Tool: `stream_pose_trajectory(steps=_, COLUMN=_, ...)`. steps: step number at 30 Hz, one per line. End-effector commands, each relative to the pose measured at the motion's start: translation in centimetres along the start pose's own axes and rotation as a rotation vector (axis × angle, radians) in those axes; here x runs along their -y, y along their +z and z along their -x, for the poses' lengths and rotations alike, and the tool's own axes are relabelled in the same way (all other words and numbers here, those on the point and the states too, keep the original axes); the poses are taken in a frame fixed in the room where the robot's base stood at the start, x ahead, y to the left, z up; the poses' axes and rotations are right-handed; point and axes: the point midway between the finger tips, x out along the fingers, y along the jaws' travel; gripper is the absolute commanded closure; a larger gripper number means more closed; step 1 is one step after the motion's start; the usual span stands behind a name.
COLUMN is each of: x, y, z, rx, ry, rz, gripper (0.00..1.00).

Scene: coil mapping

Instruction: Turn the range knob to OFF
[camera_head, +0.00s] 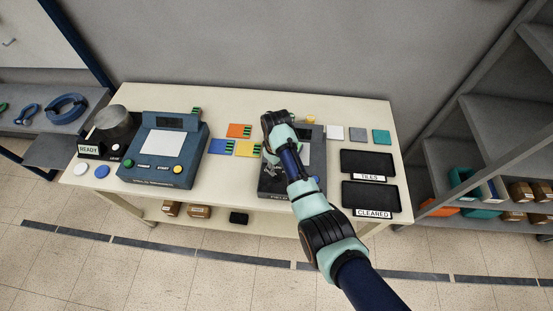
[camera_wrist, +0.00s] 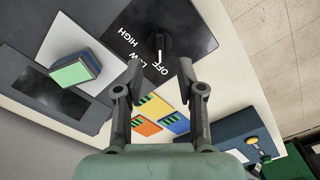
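The range knob (camera_wrist: 160,43) is black and sits on a black panel (camera_wrist: 190,22) with white HIGH, LOW and OFF labels around it. A pale pointer line on the knob runs roughly up and down in the wrist view, its lower end toward the OFF label (camera_wrist: 159,66). My gripper (camera_wrist: 160,74) is open, its two fingers apart at the labelled side of the knob, with nothing between them. I cannot tell whether a fingertip touches the panel. In the head view my arm hides the knob and much of the dark device (camera_head: 268,187).
A green-faced block (camera_wrist: 75,71) stands on the device's white pad. Coloured cards (camera_head: 238,131) lie beside the device. A blue device (camera_head: 190,168) stands to the left. Two black trays, TILES (camera_head: 367,161) and CLEARED (camera_head: 370,193), lie to the right.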

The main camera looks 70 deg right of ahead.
Motion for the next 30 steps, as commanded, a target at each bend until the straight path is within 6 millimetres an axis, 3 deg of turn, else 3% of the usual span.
stream_pose_trajectory(steps=3, x=-0.1, y=-0.1, z=3.0, rx=-0.004, ry=0.002, rz=0.0, gripper=0.61)
stream_pose_trajectory(steps=9, x=0.0, y=-0.1, z=6.0, rx=-0.001, ry=0.001, rz=0.0, gripper=0.61)
stream_pose_trajectory(steps=30, x=0.0, y=0.0, z=6.5, rx=0.0, ry=0.0, rz=0.0, gripper=0.61)
